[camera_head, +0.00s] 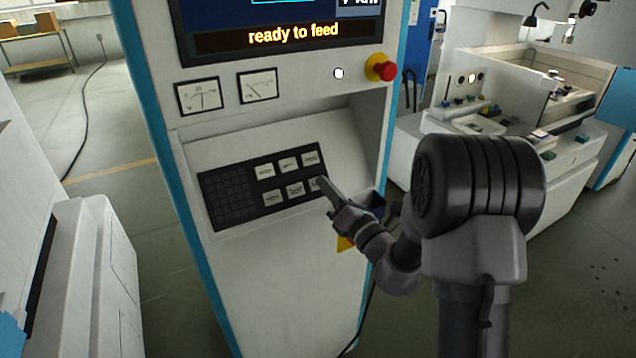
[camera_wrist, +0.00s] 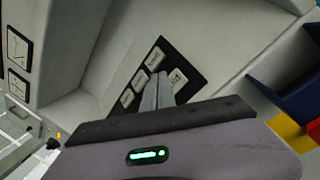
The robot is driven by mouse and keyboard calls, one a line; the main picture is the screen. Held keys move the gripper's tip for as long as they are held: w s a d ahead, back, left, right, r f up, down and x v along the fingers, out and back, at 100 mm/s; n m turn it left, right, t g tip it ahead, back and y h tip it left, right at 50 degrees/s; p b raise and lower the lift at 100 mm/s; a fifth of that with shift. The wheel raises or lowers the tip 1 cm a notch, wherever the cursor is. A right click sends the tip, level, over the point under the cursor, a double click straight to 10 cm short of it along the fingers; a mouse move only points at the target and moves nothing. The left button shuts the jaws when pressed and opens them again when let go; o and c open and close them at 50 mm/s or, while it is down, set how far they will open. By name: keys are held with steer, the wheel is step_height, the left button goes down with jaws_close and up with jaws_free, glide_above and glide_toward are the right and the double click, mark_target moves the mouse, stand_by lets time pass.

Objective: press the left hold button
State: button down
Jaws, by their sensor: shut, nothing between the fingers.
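A dark button panel (camera_head: 240,205) on the sloping face of the machine cabinet carries two rows of pale buttons to the right of a grid of dark keys. The button labels are too small to read, so I cannot tell which is the left hold button. My gripper (camera_head: 323,181) is shut and empty, with its fingertips at the lower right button (camera_head: 315,185), partly covering it. I cannot tell whether they touch it. In the wrist view the shut fingers (camera_wrist: 164,76) lie over the panel, between pale buttons (camera_wrist: 154,58).
A screen (camera_head: 290,32) above reads "ready to feed". Two dial gauges (camera_head: 198,96), a white button (camera_head: 338,73) and a red emergency knob (camera_head: 386,70) sit above the panel. Blue, red and yellow bins (camera_wrist: 285,125) are to the right in the wrist view.

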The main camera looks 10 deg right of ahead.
steer(key=s+r, duration=0.1)
steer(key=s, duration=0.1)
steer(key=s+d+r+p, duration=0.1)
steer(key=s+r, duration=0.1)
steer(key=shift+d, duration=0.15)
stand_by(0.6)
